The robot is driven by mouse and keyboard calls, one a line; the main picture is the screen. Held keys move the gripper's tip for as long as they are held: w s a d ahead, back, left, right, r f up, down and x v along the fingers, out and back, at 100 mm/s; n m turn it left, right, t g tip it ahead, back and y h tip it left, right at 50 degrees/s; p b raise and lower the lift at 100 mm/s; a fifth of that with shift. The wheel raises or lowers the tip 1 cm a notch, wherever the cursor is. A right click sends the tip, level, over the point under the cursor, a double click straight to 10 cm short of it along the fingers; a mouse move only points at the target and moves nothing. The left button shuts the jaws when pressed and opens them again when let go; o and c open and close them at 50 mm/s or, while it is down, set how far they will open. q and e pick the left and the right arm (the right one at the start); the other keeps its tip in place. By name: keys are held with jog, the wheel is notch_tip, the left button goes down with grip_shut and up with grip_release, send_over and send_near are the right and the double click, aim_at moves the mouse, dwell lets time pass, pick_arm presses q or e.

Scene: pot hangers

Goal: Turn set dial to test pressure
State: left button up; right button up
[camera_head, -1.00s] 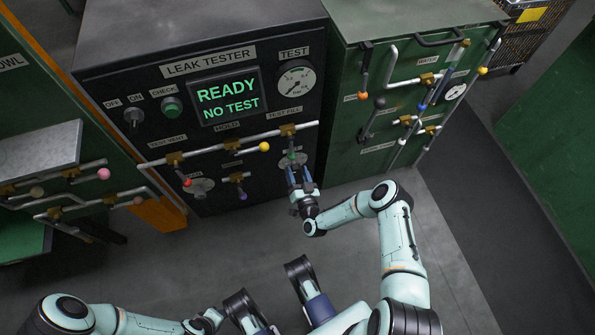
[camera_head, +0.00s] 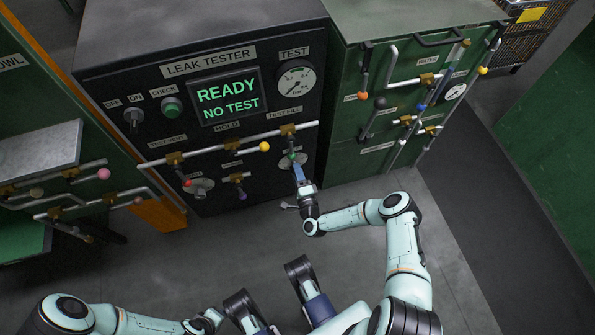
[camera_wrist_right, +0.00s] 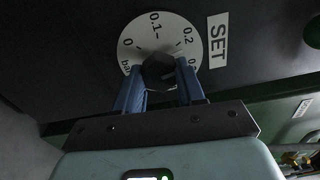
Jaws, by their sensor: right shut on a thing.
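The set dial is a white disc (camera_wrist_right: 164,32) marked 0, 0.1 and 0.2 around a dark knob (camera_wrist_right: 160,72), with a SET label (camera_wrist_right: 217,40) beside it in the right wrist view. My right gripper (camera_wrist_right: 161,75) has its two blue fingers on opposite sides of the knob and is shut on it. The fingers hide the lower dial, and I cannot make out a pointer. In the head view the right gripper (camera_head: 298,173) reaches the dial (camera_head: 284,161) low on the black leak tester's front.
The screen (camera_head: 226,96) reads READY, NO TEST. The test gauge (camera_head: 296,79) is above right. A white pipe (camera_head: 222,147) with brass valves and a yellow knob (camera_head: 264,146) runs just above the set dial. A green cabinet (camera_head: 385,120) stands right.

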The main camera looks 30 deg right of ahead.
jog(key=m, duration=0.8)
jog(key=o, duration=1.3)
jog(key=n, duration=1.2)
